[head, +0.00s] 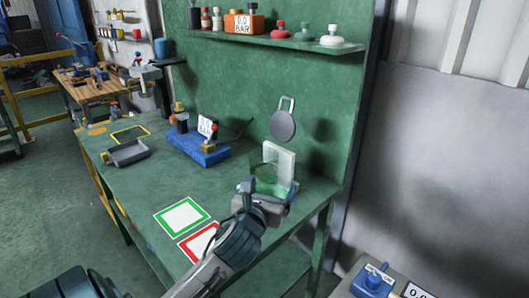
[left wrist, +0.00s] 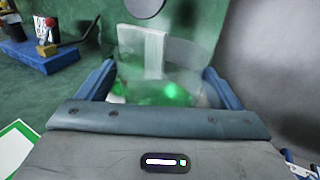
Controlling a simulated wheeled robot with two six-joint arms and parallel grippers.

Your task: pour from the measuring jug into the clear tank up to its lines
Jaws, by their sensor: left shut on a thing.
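My left gripper (head: 268,189) is shut on a clear, see-through vessel (head: 267,180) with green in its lower part, which I take for the measuring jug. In the left wrist view the jug (left wrist: 188,58) stands between the two blue fingers, seemingly upright; its base is hidden by the gripper. A pale upright block or panel (head: 281,156) stands just behind it; it also shows through the jug in the left wrist view (left wrist: 155,48). I cannot tell whether this is part of the clear tank, and no fill lines are readable. My right gripper is not in view.
On the green bench, a green-framed card (head: 181,216) and a red-framed card (head: 197,243) lie left of the gripper. A round grey disc (head: 283,126) hangs on the wall; a shelf (head: 290,42) is above.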

